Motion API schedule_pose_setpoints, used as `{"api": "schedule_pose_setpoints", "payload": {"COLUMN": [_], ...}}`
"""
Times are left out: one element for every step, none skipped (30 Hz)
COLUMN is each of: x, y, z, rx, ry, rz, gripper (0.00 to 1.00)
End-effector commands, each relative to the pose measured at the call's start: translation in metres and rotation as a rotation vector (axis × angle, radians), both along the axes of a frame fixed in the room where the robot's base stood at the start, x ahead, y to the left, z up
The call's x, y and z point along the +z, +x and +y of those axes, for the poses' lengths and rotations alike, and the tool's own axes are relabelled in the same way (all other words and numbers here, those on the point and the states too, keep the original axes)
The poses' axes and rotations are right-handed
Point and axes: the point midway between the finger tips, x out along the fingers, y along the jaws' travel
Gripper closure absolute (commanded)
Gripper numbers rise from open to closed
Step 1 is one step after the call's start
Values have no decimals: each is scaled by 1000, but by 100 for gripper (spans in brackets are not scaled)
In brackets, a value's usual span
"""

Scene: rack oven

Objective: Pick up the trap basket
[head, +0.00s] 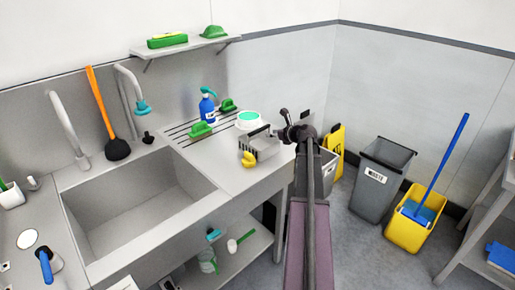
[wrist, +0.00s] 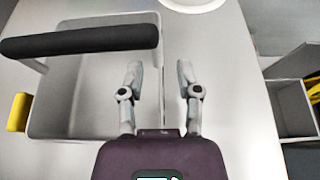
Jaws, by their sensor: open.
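The trap basket appears to be the grey open box (head: 262,147) with a dark bar handle, standing on the counter right of the sink. In the wrist view the basket (wrist: 85,132) fills the left side, with its black handle (wrist: 80,40) across its top. My gripper (wrist: 159,72) is open and empty. Its left finger shows over the basket's interior and its right finger over the bare counter, with the basket's right wall between them in the picture. Finger height against the rim is unclear. In the head view my gripper (head: 288,118) is right of the basket.
A yellow item (head: 248,159) lies against the basket's near side. A white bowl with green inside (head: 248,120), a blue spray bottle (head: 207,108) and green brushes (head: 200,130) are behind it. The sink (head: 140,210) is left; a grey bin (head: 378,175) stands right.

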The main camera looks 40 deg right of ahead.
Motion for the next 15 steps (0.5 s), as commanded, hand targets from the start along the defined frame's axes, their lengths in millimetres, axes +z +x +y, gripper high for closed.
{"api": "schedule_pose_setpoints", "payload": {"x": [-3,-4,-4,-4,-4,-4,-4,-4,-4,-4,-4,-4,-4,-4,-4], "y": [5,7,8,9,9,9,9,9,9,9,9,9,9,9,9], "z": [0,0,0,0,0,0,0,0,0,0,0,0,0,0,0], "rx": [0,0,-1,-1,-2,-2,-2,-2,-2,-2,-2,-2,-2,-2,-2], "ry": [0,0,0,0,-1,-1,-1,-1,-1,-1,-1,-1,-1,-1,-1], "rz": [0,0,0,0,0,0,0,0,0,0,0,0,0,0,0], "gripper": [56,56,56,56,56,56,56,56,56,56,56,56,56,56,56]}}
